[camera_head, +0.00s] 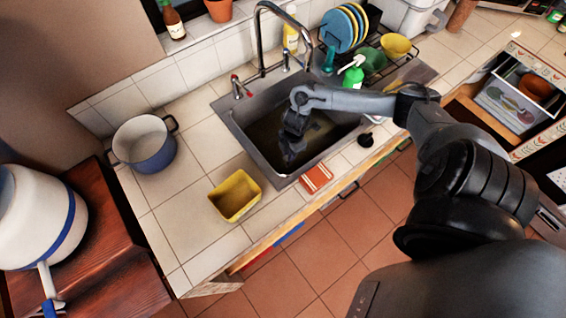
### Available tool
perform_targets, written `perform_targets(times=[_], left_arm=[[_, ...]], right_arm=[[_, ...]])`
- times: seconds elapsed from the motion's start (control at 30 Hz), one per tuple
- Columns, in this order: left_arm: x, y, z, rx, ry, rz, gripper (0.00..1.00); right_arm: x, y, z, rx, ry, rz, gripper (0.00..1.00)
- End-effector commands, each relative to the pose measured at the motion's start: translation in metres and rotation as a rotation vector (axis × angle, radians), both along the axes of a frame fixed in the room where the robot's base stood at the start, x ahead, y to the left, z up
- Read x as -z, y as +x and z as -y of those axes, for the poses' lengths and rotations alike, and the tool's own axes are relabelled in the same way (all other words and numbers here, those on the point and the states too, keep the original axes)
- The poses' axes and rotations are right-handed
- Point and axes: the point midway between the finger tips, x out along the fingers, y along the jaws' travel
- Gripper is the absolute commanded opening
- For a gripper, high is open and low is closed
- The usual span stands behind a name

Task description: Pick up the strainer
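My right arm reaches in from the right over the metal sink (236,118). My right gripper (289,158) points down into the basin. It is small and dark, and I cannot tell whether its fingers are open or hold anything. I cannot clearly make out a strainer. The inside of the basin is dark and partly hidden by my arm, with some indistinct shapes near the gripper. A small dark round item (365,140) lies on the counter at the sink's right front edge; I cannot tell what it is. My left gripper is not in view.
A blue-and-white pot (150,150), a yellow container (235,196) and a red item (316,178) stand on the tiled counter. A tall faucet (259,45) rises behind the sink. A green bottle (353,76), plates (338,30) and a yellow bowl (396,46) are behind my arm.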

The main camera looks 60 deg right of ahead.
Motion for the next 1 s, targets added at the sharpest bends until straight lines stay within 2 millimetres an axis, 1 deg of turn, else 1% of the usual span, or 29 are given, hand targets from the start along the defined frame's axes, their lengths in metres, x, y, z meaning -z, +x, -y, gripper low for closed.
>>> perform_targets(times=[0.03,0.17,0.4,0.53,0.67,0.9,0.93,1.0], left_arm=[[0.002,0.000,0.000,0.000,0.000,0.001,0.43],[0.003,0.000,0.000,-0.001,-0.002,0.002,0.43],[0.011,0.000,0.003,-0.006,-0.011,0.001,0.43],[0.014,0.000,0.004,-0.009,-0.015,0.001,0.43],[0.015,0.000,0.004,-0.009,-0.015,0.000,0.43],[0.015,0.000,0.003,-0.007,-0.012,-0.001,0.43],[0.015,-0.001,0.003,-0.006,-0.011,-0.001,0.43],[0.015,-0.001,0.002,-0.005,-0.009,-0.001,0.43]], right_arm=[[0.006,-0.001,0.000,0.004,0.004,-0.009,0.23],[0.014,-0.001,-0.001,0.004,0.006,-0.010,0.23],[0.048,0.000,-0.005,0.003,0.005,-0.009,0.23],[0.062,0.002,-0.007,0.003,0.004,-0.007,0.23],[0.068,0.002,-0.007,0.002,0.003,-0.007,0.23],[0.069,0.002,-0.007,0.001,0.002,-0.006,0.23],[0.069,0.002,-0.007,0.001,0.002,-0.006,0.20],[0.069,0.002,-0.007,0.001,0.002,-0.006,0.10]])
